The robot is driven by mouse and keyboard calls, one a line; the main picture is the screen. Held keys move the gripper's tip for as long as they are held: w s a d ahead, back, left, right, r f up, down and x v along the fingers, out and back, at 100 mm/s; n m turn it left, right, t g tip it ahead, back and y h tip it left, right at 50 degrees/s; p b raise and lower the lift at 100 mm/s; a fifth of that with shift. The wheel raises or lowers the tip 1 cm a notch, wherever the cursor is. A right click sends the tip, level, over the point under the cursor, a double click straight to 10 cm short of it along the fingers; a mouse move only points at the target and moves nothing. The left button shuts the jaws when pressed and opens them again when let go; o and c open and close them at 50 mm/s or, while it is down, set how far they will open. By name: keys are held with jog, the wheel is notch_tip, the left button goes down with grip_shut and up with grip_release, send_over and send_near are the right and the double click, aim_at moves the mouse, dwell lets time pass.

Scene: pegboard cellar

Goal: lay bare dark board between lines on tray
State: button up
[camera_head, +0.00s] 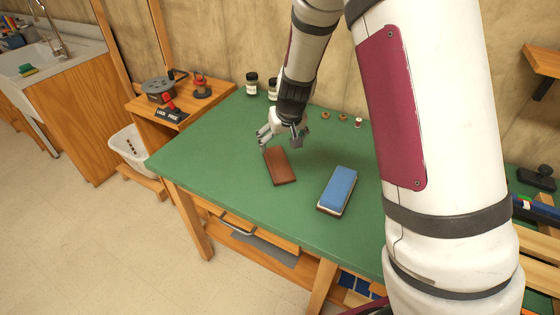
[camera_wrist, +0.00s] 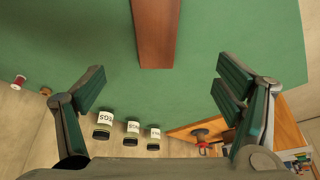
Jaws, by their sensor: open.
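A bare dark reddish-brown board (camera_head: 281,166) lies flat on the green table top (camera_head: 222,150), near its middle. My gripper (camera_head: 282,138) is open and empty, just above the table at the board's far end. In the wrist view the board (camera_wrist: 157,35) comes in from the top, its near end lying ahead of and between the spread fingers (camera_wrist: 160,88), with no contact visible. A second board-like block with a blue top and pale lower layer (camera_head: 338,190) lies to the right. I cannot make out a lined tray in either view.
A wooden side stand (camera_head: 160,115) with tools adjoins the left. My arm hides the table's right part. The left table top is clear.

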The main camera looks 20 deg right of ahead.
aim_at(278, 163)
jog(key=x, duration=1.4)
jog(key=shift+w+d+f, duration=0.1)
jog(key=shift+d+f, duration=0.05)
jog(key=shift+d, duration=0.15)
jog(key=c, duration=1.4)
jog(key=shift+c, duration=0.2)
